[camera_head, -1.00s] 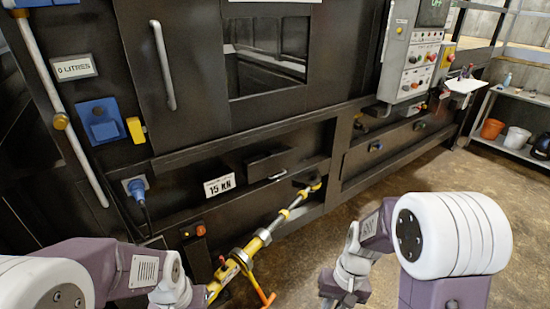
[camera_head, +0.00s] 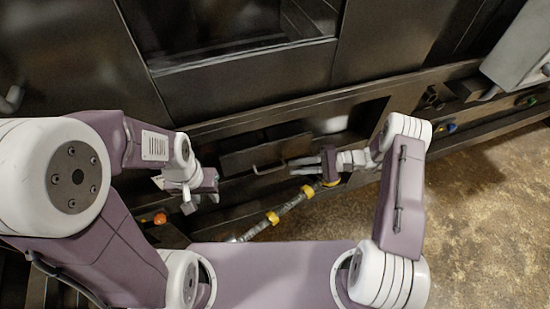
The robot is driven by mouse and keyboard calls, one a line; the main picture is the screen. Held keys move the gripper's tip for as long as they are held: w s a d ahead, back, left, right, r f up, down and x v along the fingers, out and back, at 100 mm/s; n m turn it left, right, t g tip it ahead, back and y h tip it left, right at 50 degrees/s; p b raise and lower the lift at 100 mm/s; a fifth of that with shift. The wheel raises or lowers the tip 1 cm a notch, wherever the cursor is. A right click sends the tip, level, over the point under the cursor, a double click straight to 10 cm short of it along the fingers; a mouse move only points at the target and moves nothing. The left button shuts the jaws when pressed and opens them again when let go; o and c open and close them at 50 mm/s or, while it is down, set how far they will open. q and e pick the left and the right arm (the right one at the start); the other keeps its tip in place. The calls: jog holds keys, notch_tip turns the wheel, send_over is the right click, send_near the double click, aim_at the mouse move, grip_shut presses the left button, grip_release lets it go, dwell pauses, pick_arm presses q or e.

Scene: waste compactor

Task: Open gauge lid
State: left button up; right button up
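A dark flap (camera_head: 266,150), which looks like the gauge lid, is on the low front of the machine. A thin grey handle (camera_head: 270,170) shows at its lower edge, and the flap looks closed. My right gripper (camera_head: 291,166) points left, its fingertips just beside the handle's right end. Its two fingers show a gap with nothing seen between them; contact with the handle cannot be told. My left gripper (camera_head: 201,205) is to the left of and lower than the flap, apart from it. Its fingers look spread and empty.
A yellow-and-grey rod (camera_head: 287,208) slants below the flap, close under my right gripper. An orange-red knob (camera_head: 160,219) is at lower left. The window frame (camera_head: 245,57) is above. Bare floor (camera_head: 480,210) lies to the right.

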aim_at(271, 170)
jog(key=p+x, duration=0.1)
jog(key=x, duration=0.7)
jog(key=shift+s+a, duration=0.1)
jog(key=shift+a, duration=0.25)
jog(key=shift+s+a, duration=0.1)
jog(key=shift+a, duration=0.05)
jog(key=shift+f, duration=0.1)
grip_shut()
dwell(0.6)
